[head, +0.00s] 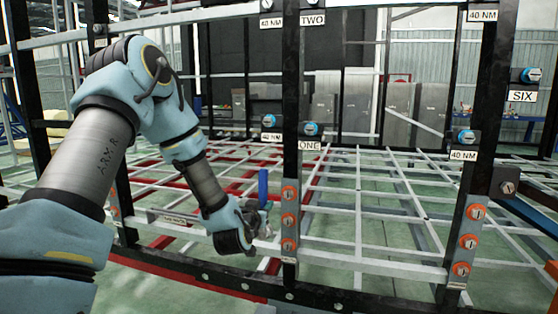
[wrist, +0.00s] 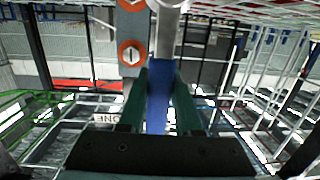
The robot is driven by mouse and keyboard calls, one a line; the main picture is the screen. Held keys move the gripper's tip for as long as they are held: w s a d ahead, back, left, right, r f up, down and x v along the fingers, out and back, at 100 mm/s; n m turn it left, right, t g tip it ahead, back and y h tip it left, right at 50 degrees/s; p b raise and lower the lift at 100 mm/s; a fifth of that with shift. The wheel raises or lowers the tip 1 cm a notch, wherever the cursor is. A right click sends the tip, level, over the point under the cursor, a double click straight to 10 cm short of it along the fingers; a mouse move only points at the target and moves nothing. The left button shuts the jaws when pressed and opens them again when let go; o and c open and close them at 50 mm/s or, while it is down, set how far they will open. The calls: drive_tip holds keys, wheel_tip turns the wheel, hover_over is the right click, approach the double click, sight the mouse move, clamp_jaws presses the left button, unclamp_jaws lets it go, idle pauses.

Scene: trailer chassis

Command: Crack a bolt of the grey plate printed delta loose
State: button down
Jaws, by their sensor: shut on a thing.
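A grey plate (head: 291,258) with orange bolts in a column is on the black post under the label ONE. A second grey plate (head: 452,258) with orange bolts (head: 468,241) is at the right. I cannot read the word delta on either. My gripper (head: 258,220) is left of the nearer plate, shut on a blue-handled tool (head: 263,187). In the wrist view, the green fingers of my gripper (wrist: 160,78) clamp the blue handle (wrist: 157,112). A grey metal shaft (wrist: 168,35) runs beyond it, beside an orange bolt (wrist: 132,52). Contact with a bolt cannot be told.
Blue bolts (head: 311,129) sit above with labels ONE (head: 309,146), TWO (head: 312,20), SIX (head: 522,96) and several 40 NM tags. Black posts and a lower black rail (head: 330,303) frame the front. A white bar grid (head: 370,200) lies behind.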

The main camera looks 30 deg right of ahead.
drive_tip(key=s+d+r+h+p, duration=0.1)
drive_tip(key=s+d+r+p, duration=0.1)
drive_tip(key=r, duration=0.6)
drive_tip(key=shift+s+d+r+m+h, duration=0.25)
drive_tip(key=shift+s+d, duration=0.25)
drive_tip(key=shift+d, duration=0.4)
drive_tip(key=shift+f, duration=0.15)
drive_tip(key=shift+b+x, duration=1)
drive_tip(key=shift+x, duration=2.25)
drive_tip(key=shift+r, duration=0.2)
drive_tip(key=shift+b, duration=0.9)
drive_tip(key=shift+w+d, duration=0.45)
drive_tip(key=shift+w, duration=0.15)
